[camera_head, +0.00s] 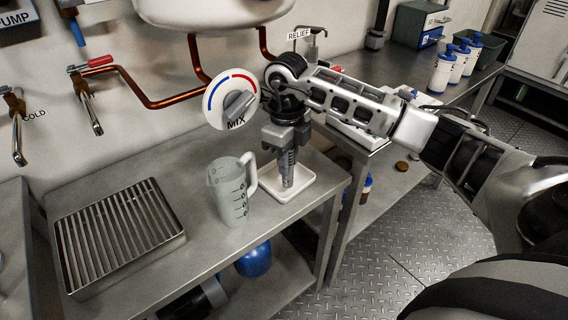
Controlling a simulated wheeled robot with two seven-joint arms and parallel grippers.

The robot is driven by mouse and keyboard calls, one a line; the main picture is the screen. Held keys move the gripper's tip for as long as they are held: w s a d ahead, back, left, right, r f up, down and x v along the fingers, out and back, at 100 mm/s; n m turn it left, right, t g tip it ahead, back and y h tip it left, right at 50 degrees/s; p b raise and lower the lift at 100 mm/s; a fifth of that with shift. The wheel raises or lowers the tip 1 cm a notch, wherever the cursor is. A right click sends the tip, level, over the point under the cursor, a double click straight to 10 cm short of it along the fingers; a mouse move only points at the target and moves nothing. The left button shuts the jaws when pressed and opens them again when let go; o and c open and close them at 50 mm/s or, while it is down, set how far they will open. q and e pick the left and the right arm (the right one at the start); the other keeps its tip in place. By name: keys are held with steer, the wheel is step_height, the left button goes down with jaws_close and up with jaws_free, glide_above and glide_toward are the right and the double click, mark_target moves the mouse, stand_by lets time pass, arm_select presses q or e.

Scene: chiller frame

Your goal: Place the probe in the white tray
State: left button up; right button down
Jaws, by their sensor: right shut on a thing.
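The white tray (278,199) is a small square dish on the steel bench, near its right front corner. My right gripper (287,161) points down over the tray and is shut on the probe (287,178), a slim grey piece that hangs roughly upright. The probe's lower end overlaps the tray in the picture; I cannot tell whether it touches the tray floor. The upper part of the probe is hidden by the gripper fingers. My left gripper is out of view.
A clear measuring jug (228,192) stands just left of the tray. A slatted metal rack (116,235) lies at the bench's left. The MIX dial (238,101) and copper pipes are behind. Several white bottles with blue tops (443,74) stand at the far right.

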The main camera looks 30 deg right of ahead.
steer(key=shift+w+f, duration=0.35)
steer(key=shift+f, duration=0.55)
steer(key=shift+w+f, duration=0.35)
steer(key=shift+f, duration=0.5)
steer(key=shift+f, duration=0.2)
steer(key=c, duration=1.2)
jaws_free()
step_height(320, 180, up, 8)
steer(key=shift+f, duration=0.1)
